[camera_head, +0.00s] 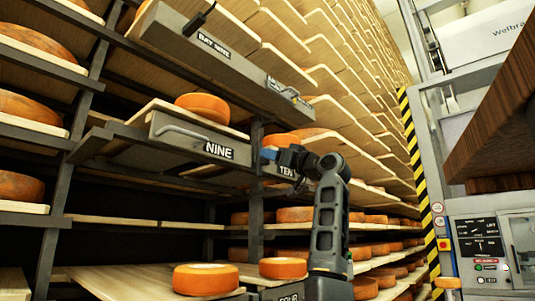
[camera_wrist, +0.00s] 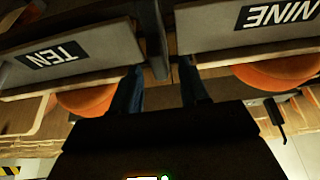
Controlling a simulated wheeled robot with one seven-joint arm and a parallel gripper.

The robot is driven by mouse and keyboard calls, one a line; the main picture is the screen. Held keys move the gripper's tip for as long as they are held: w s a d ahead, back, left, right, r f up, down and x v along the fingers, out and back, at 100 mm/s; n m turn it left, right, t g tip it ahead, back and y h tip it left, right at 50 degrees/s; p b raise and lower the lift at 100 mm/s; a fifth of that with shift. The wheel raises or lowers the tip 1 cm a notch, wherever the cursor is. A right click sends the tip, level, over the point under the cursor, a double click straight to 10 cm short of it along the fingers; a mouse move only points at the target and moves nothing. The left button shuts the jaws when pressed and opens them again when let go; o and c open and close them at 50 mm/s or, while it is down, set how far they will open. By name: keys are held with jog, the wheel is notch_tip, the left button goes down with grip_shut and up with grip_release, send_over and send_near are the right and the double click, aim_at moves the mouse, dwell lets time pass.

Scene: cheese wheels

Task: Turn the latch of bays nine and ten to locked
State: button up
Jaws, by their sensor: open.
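The grey front of bay nine (camera_head: 160,125), with its NINE label (camera_head: 219,151) and a bar handle (camera_head: 182,131), is left of my gripper (camera_head: 268,154). The TEN label (camera_head: 287,170) shows just below and right of the gripper; my arm covers part of that front. In the wrist view the picture is upside down, with TEN (camera_wrist: 53,54) left and NINE (camera_wrist: 280,13) right. My gripper (camera_wrist: 158,90) is open there, its fingers apart near the post (camera_wrist: 151,40) between the two fronts.
A long grey beam (camera_head: 225,70) with labels and a small black lever (camera_head: 200,18) runs above. The lever also shows in the wrist view (camera_wrist: 276,118). Orange cheese wheels (camera_head: 203,106) sit on shelves around. A yellow-black striped post (camera_head: 416,180) and control panel (camera_head: 480,240) stand right.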

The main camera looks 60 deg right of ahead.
jog(key=shift+x, duration=1.1)
grip_shut()
